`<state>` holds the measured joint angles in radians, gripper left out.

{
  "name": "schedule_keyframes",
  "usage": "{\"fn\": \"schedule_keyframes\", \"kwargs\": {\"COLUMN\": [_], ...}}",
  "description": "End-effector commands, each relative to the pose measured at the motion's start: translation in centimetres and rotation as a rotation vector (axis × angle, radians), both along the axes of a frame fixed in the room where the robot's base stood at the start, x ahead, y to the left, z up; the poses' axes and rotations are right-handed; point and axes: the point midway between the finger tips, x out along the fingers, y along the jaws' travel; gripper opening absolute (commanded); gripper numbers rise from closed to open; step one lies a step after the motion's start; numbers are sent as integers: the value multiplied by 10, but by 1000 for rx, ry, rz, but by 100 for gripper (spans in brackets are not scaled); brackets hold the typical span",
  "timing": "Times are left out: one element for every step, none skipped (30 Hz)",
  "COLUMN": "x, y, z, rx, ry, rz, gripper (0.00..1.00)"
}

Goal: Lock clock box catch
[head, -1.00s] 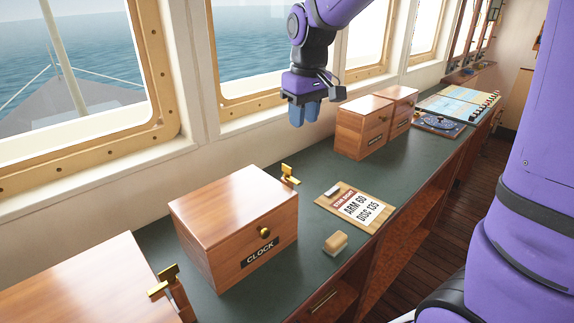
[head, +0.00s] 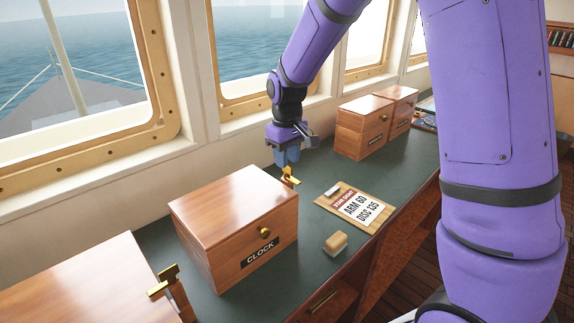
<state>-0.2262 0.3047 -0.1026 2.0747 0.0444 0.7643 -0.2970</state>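The clock box (head: 234,222) is a wooden box with a CLOCK label and a small brass knob on its front. It stands on the green counter, and its lid looks shut. A brass catch (head: 289,177) stands by the box's far right end. My gripper (head: 288,158) points down just above and behind this catch. Its blue fingertips look close together, but the gap between them cannot be made out. Whether they touch the catch is unclear.
Another wooden box (head: 82,288) with a brass catch (head: 164,281) is at the lower left. A clipboard (head: 354,206) and a tan block (head: 335,243) lie right of the clock box. Two wooden boxes (head: 362,129) stand farther back. Windows line the left side.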

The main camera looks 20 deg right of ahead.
Motion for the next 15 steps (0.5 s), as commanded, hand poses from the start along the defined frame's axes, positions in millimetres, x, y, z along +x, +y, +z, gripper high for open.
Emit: {"fn": "schedule_keyframes", "kwargs": {"x": [0,0,0,0,0,0,0,0,0,0,0,0,0,0,0], "y": [0,0,0,0,0,0,0,0,0,0,0,0,0,0,0], "z": [-7,-11,-15,-17,-19,-22,-23,-24,-25,-26,-26,-26,-26,-26,-26], "rx": [0,-1,-1,-1,0,0,0,0,0,0,0,0,0,0,0], "ry": [3,2,2,2,1,1,1,1,1,1,1,0,0,0,0], "rz": [0,0,-1,-1,-1,-1,-1,-1,-1,-1,-1,-1,-1,-1,-1], "gripper": [32,32,32,32,32,32,32,32,32,32,32,32,32,32,32]}}
